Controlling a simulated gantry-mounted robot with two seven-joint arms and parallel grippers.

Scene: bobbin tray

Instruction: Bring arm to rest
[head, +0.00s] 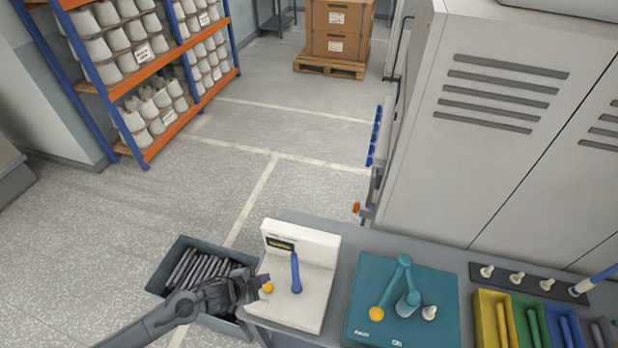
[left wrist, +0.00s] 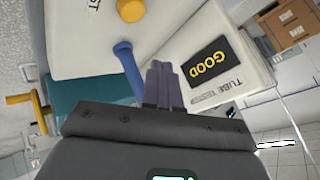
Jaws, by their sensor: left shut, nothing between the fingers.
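My left gripper (head: 258,285) is in the head view at the lower left, over the right side of the dark bin and close to the left edge of the white tester. Its fingers are shut with nothing between them. In the left wrist view the shut fingers (left wrist: 164,86) point toward the white tester (left wrist: 85,30), whose display reads GOOD. A blue tube (head: 296,272) stands on the white tester in the head view, beside a yellow-orange knob (head: 268,288). The blue tube also shows in the left wrist view (left wrist: 128,65), left of the fingers. My right gripper is not in view.
A dark bin (head: 160,268) of grey tubes stands below my left arm. Right of the tester on the grey table are a teal device (head: 445,300) and coloured trays (head: 484,322). A tall grey cabinet (head: 450,190) stands behind. The floor at left is clear.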

